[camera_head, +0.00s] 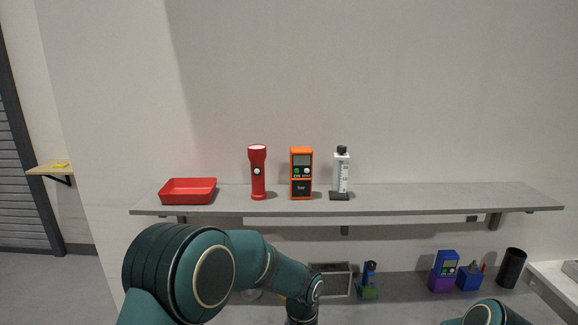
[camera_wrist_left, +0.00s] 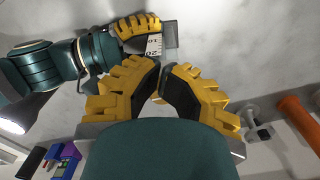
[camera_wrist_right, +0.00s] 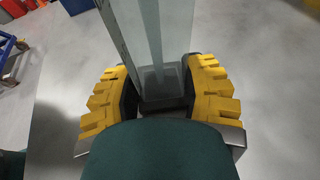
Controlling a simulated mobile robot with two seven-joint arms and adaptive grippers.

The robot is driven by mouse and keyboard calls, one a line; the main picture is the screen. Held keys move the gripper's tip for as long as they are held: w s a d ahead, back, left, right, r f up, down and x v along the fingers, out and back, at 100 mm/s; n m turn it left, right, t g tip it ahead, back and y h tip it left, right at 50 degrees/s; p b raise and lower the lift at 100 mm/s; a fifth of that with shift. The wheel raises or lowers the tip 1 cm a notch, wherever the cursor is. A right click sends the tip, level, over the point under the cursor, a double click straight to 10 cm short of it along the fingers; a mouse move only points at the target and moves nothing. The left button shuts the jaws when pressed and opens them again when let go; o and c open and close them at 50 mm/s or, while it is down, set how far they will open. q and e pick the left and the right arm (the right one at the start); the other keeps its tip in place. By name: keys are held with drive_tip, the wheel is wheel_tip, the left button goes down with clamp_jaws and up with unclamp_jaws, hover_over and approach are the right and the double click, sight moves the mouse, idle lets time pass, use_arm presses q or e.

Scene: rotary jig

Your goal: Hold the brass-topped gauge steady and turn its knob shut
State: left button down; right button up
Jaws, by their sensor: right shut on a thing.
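My right gripper (camera_wrist_right: 160,95) is shut on the lower part of a grey, partly clear upright column, the gauge (camera_wrist_right: 150,40). The left wrist view shows the right gripper's yellow fingers (camera_wrist_left: 138,27) beside a white scale with numbers on this gauge (camera_wrist_left: 154,45). Its brass top and knob cannot be made out. My left gripper (camera_wrist_left: 161,72) has its fingertips close together, with nothing visible held between them, apart from the gauge. Neither gripper's fingers show in the head view.
A grey shelf (camera_head: 420,197) carries a red tray (camera_head: 188,191), red torch (camera_head: 258,172), orange meter (camera_head: 301,173) and black-capped scale column (camera_head: 341,170). Below it are a blue-green fixture (camera_head: 368,281), blue meter (camera_head: 446,264), blue pen holder (camera_head: 469,279) and black cylinder (camera_head: 512,267).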

use_arm(q)
drive_tip(key=shift+w+f, duration=0.25)
idle(0.4)
drive_tip(key=shift+a, duration=0.2)
idle(0.4)
drive_tip(key=shift+w+a+r, duration=0.1)
drive_tip(key=shift+w+a, duration=0.2)
drive_tip(key=shift+w, duration=0.05)
drive_tip(key=shift+w+a+r, duration=0.1)
drive_tip(key=shift+a, duration=0.1)
idle(0.4)
drive_tip(key=shift+s+a, duration=0.15)
drive_tip(key=shift+s, duration=0.1)
drive_tip(key=shift+r, duration=3)
